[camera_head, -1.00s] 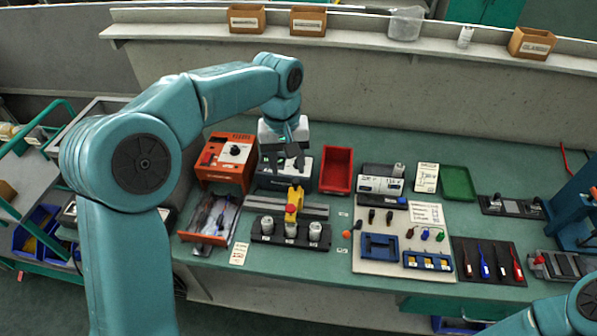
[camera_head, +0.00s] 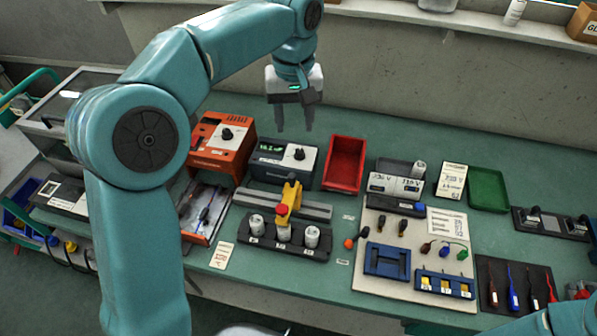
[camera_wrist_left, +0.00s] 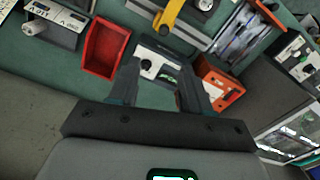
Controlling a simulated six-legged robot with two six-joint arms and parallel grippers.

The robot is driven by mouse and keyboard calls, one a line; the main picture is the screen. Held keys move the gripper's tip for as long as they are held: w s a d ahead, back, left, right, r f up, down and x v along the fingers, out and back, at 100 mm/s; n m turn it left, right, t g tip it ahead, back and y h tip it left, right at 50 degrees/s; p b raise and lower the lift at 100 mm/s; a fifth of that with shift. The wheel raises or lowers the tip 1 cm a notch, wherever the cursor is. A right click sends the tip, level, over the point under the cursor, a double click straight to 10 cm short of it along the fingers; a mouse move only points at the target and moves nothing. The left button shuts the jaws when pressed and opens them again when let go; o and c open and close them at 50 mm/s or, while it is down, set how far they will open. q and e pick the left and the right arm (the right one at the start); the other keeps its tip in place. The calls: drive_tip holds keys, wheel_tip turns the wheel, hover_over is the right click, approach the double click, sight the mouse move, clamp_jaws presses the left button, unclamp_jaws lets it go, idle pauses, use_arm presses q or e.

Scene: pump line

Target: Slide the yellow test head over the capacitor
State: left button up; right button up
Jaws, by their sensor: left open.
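The yellow test head (camera_head: 289,198) with a red tip sits on a grey rail (camera_head: 240,199). Its red end is at the middle one of three silver capacitors (camera_head: 284,233) in a black holder (camera_head: 242,236); I cannot tell whether it touches the capacitor. My left gripper (camera_head: 294,122) is open and empty, raised above the bench behind the test head and the dark meter (camera_head: 270,160). In the left wrist view its fingers (camera_wrist_left: 160,80) frame the meter, and part of the yellow test head (camera_wrist_left: 168,17) shows at the top. My right gripper is out of view.
An orange instrument (camera_head: 220,146) stands left of the meter, and a red bin (camera_head: 345,163) right of it. A drawer of tools (camera_head: 205,210) lies left of the rail. A tool board (camera_head: 400,270), green tray (camera_head: 488,190) and screwdriver mat (camera_head: 515,285) lie to the right.

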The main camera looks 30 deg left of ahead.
use_arm(q)
approach(292, 175)
wheel_tip(292, 175, down, 8)
drive_tip(key=shift+f, duration=0.45)
drive_tip(key=shift+s, duration=0.15)
clamp_jaws()
